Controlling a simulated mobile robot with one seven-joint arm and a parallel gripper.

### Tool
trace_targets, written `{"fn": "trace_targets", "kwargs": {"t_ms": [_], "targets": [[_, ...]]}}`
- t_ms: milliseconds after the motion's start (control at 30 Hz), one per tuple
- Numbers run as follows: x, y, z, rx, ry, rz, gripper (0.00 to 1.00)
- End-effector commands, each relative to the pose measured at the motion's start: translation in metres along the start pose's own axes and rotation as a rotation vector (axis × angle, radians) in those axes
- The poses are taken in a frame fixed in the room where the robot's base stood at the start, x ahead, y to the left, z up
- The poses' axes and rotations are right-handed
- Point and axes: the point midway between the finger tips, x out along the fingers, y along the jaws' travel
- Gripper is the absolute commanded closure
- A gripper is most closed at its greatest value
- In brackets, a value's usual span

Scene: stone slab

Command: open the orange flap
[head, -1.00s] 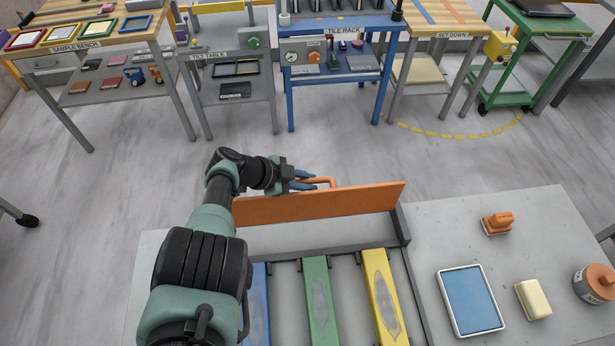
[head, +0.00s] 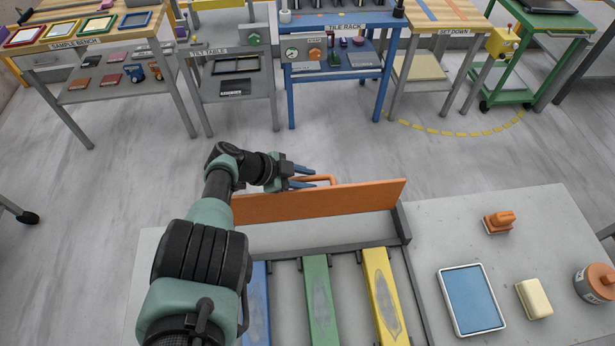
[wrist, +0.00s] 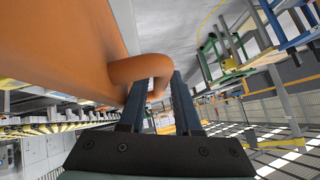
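The orange flap (head: 320,202) stands about upright along the far edge of the slab frame, above colored strips. It also fills the upper left of the wrist view (wrist: 65,45). Its orange handle (head: 333,180) sticks out on the far side; in the wrist view the curved handle (wrist: 143,67) is at the fingertips. My gripper (head: 312,176) is on the far side of the flap, at the handle. Its two fingers (wrist: 158,98) are apart, with a bent part of the handle showing between their tips. I cannot tell whether they touch it.
Blue, green (head: 319,300) and yellow (head: 383,300) strips lie in the frame. On the slab's right are a blue tray (head: 471,300), an orange-handled block (head: 498,222), a cream block (head: 534,298) and an orange-lidded jar (head: 597,284). Floor is clear behind the flap.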

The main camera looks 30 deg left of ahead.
Motion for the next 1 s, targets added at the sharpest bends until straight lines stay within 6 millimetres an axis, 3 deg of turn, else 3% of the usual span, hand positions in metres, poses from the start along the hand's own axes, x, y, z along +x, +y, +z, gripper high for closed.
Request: {"fn": "trace_targets", "kwargs": {"t_ms": [633,800,1000], "targets": [[-0.104,-0.002,-0.004,-0.002,-0.002,-0.001,0.68],[-0.121,-0.001,-0.002,-0.001,0.0,0.001,0.68],[-0.127,0.0,-0.001,0.0,0.0,0.002,0.68]]}}
